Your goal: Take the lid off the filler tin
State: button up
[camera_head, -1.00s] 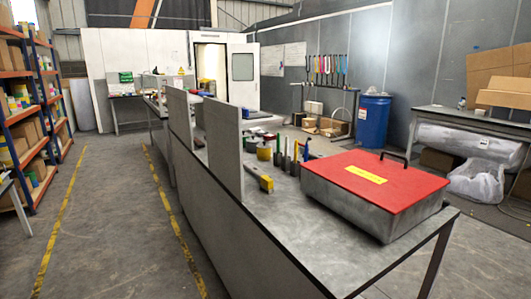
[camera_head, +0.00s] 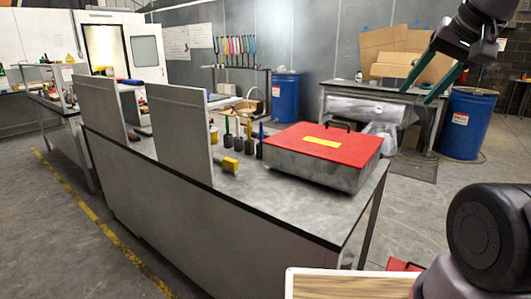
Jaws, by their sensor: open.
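No tin is clearly identifiable as the filler tin. A small yellow tin (camera_head: 213,136) stands on the grey bench (camera_head: 310,208), partly hidden behind an upright grey panel; I cannot tell its lid or label. A large metal box with a flat red lid (camera_head: 322,148), a black handle and a yellow label sits shut at the bench's right end. My gripper (camera_head: 416,97) hangs at the upper right, its two dark green fingers apart with nothing visible between them. It appears to the right of the red-lidded box, not touching it.
Upright grey panels (camera_head: 177,128) stand on the bench. A yellow-ended brush (camera_head: 230,164) and several upright tools (camera_head: 248,140) lie between the panels and the box. Blue drums (camera_head: 467,123) and a table with cardboard (camera_head: 405,45) stand behind. Floor at left is clear.

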aim_at(215, 137)
jog(key=j+z, duration=0.15)
jog(key=j, duration=0.55)
jog(key=j+z, duration=0.1)
jog(key=j, duration=0.6)
jog(key=k+j+z, duration=0.15)
jog(key=j, duration=0.5)
jog(key=j+z, duration=0.1)
jog(key=j, duration=0.6)
jog(key=i+j+z, duration=0.1)
jog(key=j, duration=0.45)
jog(key=i+j+z, duration=0.1)
jog(key=j, duration=0.45)
jog(key=i+j+z, duration=0.1)
jog(key=i+j, duration=0.15)
jog(key=j, duration=0.3)
jog(key=i+j+z, duration=0.1)
jog(key=j, duration=0.5)
jog(key=i+j+z, duration=0.1)
jog(key=j, duration=0.45)
jog(key=i+j, duration=0.15)
jog(key=j, duration=0.15)
jog(key=i+j, duration=0.15)
jog(key=j, duration=0.15)
